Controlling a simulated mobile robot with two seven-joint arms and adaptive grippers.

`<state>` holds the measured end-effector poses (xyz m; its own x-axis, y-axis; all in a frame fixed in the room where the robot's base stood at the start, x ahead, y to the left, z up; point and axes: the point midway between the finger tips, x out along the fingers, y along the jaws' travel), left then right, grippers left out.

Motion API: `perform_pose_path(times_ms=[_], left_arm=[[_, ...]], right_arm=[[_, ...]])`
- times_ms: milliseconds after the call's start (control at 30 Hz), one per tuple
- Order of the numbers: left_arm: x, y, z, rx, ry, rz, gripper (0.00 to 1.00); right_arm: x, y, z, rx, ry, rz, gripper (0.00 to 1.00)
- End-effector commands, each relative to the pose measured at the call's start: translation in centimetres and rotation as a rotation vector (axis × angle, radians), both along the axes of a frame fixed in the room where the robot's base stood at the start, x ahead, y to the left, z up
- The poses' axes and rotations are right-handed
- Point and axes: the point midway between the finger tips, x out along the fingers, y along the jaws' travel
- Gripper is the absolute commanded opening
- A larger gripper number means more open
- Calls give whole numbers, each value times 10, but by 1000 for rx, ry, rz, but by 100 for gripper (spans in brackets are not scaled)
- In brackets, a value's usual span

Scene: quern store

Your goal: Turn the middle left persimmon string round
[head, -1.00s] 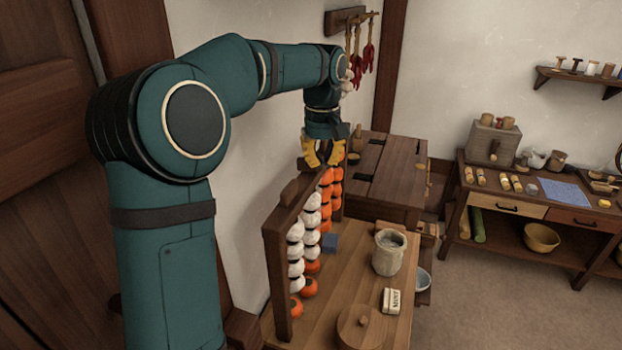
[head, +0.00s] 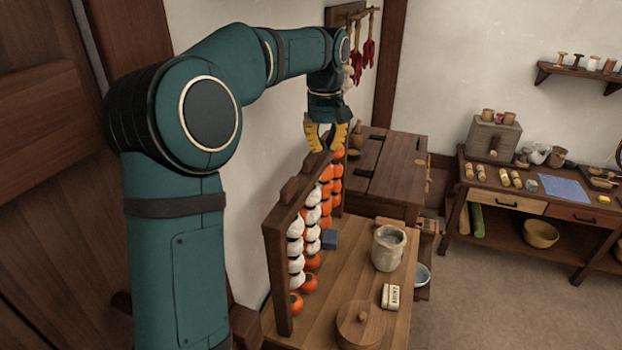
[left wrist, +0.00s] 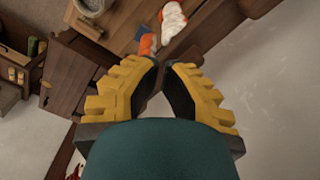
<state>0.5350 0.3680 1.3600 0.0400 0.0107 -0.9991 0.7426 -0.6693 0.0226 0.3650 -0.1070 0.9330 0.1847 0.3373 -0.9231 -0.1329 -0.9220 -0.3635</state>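A dark wooden rack (head: 277,280) stands along the table's left side with several hanging persimmon strings. The nearest string (head: 296,264) is mostly white with orange at the bottom. The middle left persimmon string (head: 313,232) beside it is white above and orange below. Farther strings (head: 326,207) look mainly orange. Wooden blocks (head: 290,190) sit along the top bar. My left gripper (head: 326,150) is open and empty above the far part of the bar. In the left wrist view its yellow fingers (left wrist: 165,64) are apart, with white and orange fruit (left wrist: 172,20) beyond.
The table holds a blue block (head: 330,239), a stone-coloured jar (head: 388,248), a white labelled block (head: 391,297) and a round lidded wooden pot (head: 360,325). A dark chest (head: 390,180) stands behind. The wall is close on the rack's left.

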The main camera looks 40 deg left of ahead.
Motion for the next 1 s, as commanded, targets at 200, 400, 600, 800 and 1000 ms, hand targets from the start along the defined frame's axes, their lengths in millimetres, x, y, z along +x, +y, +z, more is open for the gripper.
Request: perform_pose_path(times_ms=[200,400,600,800,1000], left_arm=[[1,-1,10,-1,-1,0,0],[1,-2,19,-1,1,-1,0],[1,-3,28,-1,-1,-1,0],[1,-4,36,-1,-1,-1,0],[1,-4,38,-1,1,-1,0]], right_arm=[[0,0,0,0,0,0,47],[0,0,0,0,0,0,47],[0,0,0,0,0,0,47],[0,0,0,0,0,0,47],[0,0,0,0,0,0,47]])
